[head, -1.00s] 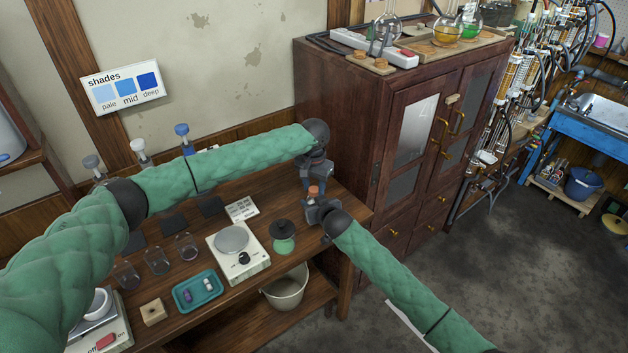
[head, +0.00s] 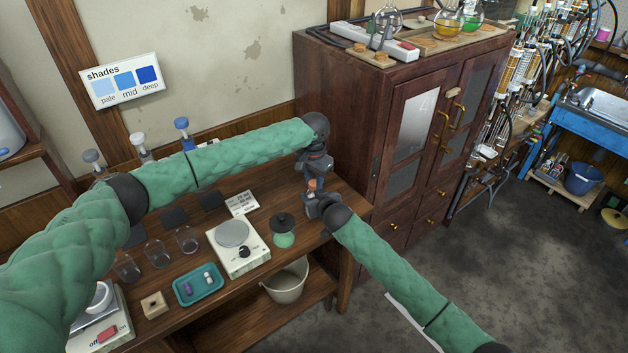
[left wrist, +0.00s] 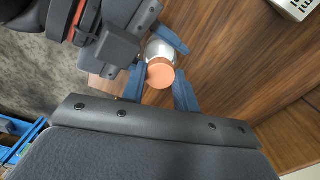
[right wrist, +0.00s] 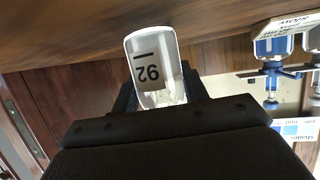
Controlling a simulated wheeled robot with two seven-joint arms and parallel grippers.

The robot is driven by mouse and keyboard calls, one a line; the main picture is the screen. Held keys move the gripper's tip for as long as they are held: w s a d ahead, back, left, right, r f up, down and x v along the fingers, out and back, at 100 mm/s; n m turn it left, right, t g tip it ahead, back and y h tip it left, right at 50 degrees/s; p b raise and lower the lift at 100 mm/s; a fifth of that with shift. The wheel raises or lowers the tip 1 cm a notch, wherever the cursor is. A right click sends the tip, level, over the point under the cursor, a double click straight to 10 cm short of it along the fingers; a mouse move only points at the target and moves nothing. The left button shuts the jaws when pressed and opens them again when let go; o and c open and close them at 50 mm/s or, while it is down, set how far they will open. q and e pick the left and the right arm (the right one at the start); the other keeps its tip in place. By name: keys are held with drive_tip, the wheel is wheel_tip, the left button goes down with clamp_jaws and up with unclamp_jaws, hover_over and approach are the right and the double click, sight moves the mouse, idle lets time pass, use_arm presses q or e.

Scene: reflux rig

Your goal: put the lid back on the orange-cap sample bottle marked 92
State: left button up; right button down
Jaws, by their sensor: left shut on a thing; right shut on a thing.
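The sample bottle marked 92 (right wrist: 157,75) is clear with a white label. My right gripper (right wrist: 160,92) is shut on it, above the table near the cabinet. The bottle's orange cap (left wrist: 160,73) shows in the left wrist view between the blue fingers of my left gripper (left wrist: 163,85), which is shut on it. The bottle's pale body shows just beyond the cap. In the head view the orange cap (head: 312,184) sits between my left gripper (head: 314,172) above and my right gripper (head: 318,203) below. I cannot tell whether the cap is seated on the bottle's neck.
The wooden table holds a balance (head: 238,257), a dark-topped green jar (head: 283,230), a teal tray (head: 198,285) with small items, and several glass beakers. A dark wooden cabinet (head: 345,110) stands close behind the grippers. A bucket (head: 286,283) is on the lower shelf.

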use_arm(q)
drive_tip(key=o, duration=1.1)
drive_tip(key=shift+o, duration=0.2)
drive_tip(key=shift+s+d, duration=0.1)
wheel_tip(320, 180, up, 12)
use_arm(e)
drive_tip(key=c, duration=0.7)
unclamp_jaws()
use_arm(q)
drive_tip(key=shift+w+a, duration=0.2)
